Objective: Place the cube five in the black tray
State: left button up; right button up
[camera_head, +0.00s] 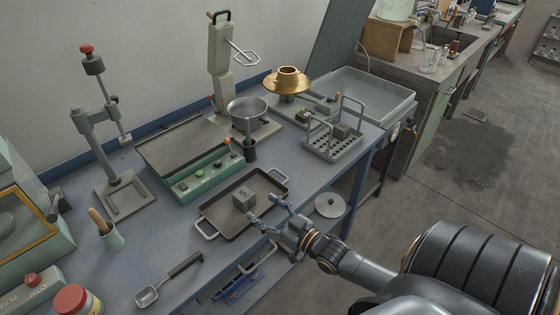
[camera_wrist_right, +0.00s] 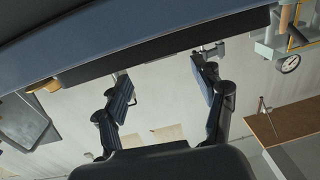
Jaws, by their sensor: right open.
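A small grey cube marked with a 5 (camera_head: 243,199) sits inside the black tray (camera_head: 222,229), near the middle of its floor. The tray is shallow with a light metal handle at each end and lies on the blue bench. My right gripper (camera_head: 267,211) is open and empty, just right of the cube at the tray's front right edge, apart from the cube. In the right wrist view my right gripper's two fingers (camera_wrist_right: 165,88) are spread wide with nothing between them. My left gripper is not in view.
A green hotplate (camera_head: 200,177) stands behind the tray. A metal scoop (camera_head: 165,282) lies front left. The bench's front edge is close to my right gripper. A round lid (camera_head: 330,205) is lower, beyond that edge.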

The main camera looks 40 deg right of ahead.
jog(key=s, duration=0.6)
jog(key=s+f+m+g+h, duration=0.1)
jog(key=s+f+g, duration=0.4)
jog(key=f, duration=1)
jog(key=s+f+g+h, duration=0.25)
jog(key=s+f, duration=0.35)
jog(key=f, duration=0.9)
jog(key=s+a+f+n+g, duration=0.1)
jog(key=s+a+f+g, duration=0.3)
jog(key=s+f, duration=0.4)
jog(key=s+a+f+g, duration=0.5)
jog(key=s+f, duration=0.2)
jog(key=s, duration=0.8)
jog(key=shift+f+n+y, duration=0.35)
jog(key=shift+f+n, duration=0.05)
